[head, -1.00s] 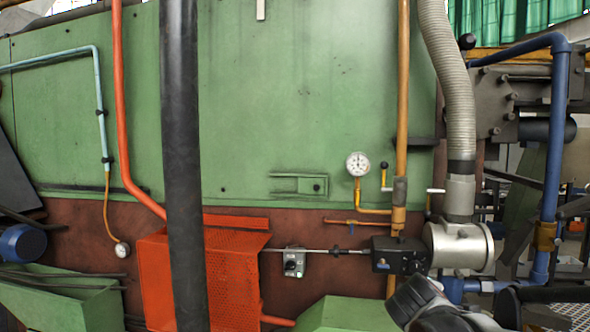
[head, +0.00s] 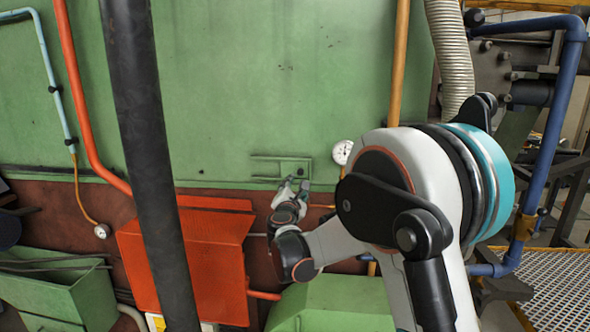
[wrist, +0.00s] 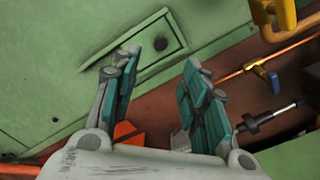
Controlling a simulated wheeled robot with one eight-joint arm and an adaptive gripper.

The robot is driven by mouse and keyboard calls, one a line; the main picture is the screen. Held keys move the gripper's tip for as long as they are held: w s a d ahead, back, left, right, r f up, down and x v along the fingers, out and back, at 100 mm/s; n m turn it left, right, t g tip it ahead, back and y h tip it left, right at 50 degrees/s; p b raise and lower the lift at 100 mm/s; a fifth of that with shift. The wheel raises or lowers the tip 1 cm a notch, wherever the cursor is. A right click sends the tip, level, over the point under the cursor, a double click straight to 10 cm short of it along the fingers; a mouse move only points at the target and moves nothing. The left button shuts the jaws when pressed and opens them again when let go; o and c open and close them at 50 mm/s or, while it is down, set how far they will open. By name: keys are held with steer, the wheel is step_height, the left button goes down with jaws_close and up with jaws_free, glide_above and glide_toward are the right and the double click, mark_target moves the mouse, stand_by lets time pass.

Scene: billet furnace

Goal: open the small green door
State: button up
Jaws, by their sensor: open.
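The small green door (head: 268,169) is a narrow flat panel low on the large green wall, with a dark round knob at its right end. In the wrist view the door (wrist: 118,58) lies tilted beyond my fingers, its knob (wrist: 161,43) just above the gap between them. It looks shut. My gripper (head: 296,186) is just below the knob end of the door in the head view. In the wrist view my gripper (wrist: 165,68) is open and empty, with teal pads on both fingers. I cannot tell whether a fingertip touches the door.
A white gauge (head: 342,152) and an orange pipe (head: 398,70) are right of the door. A blue-handled valve (wrist: 268,76) is right of my fingers.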

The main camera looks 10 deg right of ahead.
mark_target(300, 173)
steer(key=p+x, duration=0.2)
steer(key=x, duration=1)
steer(key=shift+w+d+f, duration=0.1)
steer(key=shift+w+d, duration=0.1)
steer(key=shift+w, duration=0.15)
jaws_close()
steer(key=shift+a, duration=0.15)
